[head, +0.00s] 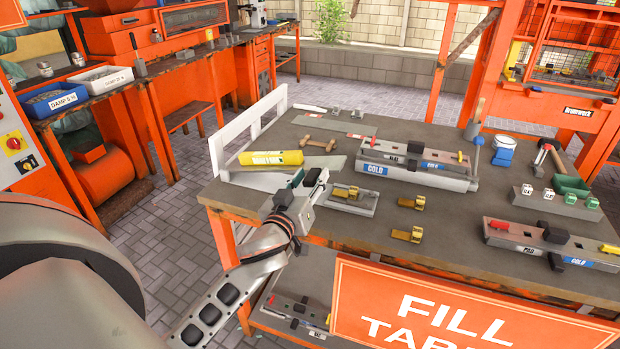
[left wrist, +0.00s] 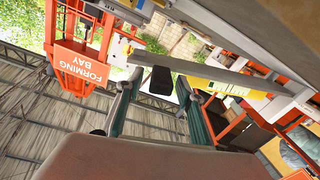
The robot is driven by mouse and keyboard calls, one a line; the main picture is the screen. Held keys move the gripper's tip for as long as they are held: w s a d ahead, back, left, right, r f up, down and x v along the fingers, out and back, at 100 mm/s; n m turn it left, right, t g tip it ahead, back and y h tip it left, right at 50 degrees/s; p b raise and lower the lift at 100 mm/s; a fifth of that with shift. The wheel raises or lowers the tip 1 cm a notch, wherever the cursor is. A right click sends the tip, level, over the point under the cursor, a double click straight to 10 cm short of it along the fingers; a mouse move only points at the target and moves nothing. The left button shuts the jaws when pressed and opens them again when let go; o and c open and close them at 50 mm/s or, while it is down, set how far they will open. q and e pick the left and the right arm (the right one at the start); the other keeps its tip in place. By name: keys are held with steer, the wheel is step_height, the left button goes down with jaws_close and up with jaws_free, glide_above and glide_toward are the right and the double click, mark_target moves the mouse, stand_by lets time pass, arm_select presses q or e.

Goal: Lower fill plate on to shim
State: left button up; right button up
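My left gripper (head: 308,180) is at the front left part of the fill table, near a grey flat strip (head: 254,180) that may be the fill plate. In the left wrist view, the teal fingers of my left gripper (left wrist: 160,88) stand apart. A long grey bar (left wrist: 225,73) crosses at their tips, and a dark block (left wrist: 161,80) shows between them with gaps on both sides. I cannot tell whether the bar touches the fingers. A thin grey sheet (head: 360,137) lies farther back on the table; I cannot tell which piece is the shim. My right gripper is out of view.
A yellow cylinder (head: 271,158) lies just behind the grey strip. A low tray (head: 366,209) with a brass piece is right of my gripper. A mould labelled COLD (head: 415,172) stands behind it. Loose brass pieces (head: 408,235) lie nearby. A white rail (head: 217,155) edges the table.

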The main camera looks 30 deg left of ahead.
arm_select(q)
jaws_close()
steer(key=f+b, duration=0.1)
steer(key=f, duration=0.1)
steer(key=f+m+b, duration=0.1)
steer(key=f, duration=0.1)
steer(key=d+f+m+b, duration=0.1)
steer(key=f, duration=0.2)
steer(key=shift+w, duration=0.1)
steer(key=shift+f+m+b, duration=0.15)
steer(key=shift+m+b, duration=0.15)
jaws_free()
steer(key=v, duration=1.2)
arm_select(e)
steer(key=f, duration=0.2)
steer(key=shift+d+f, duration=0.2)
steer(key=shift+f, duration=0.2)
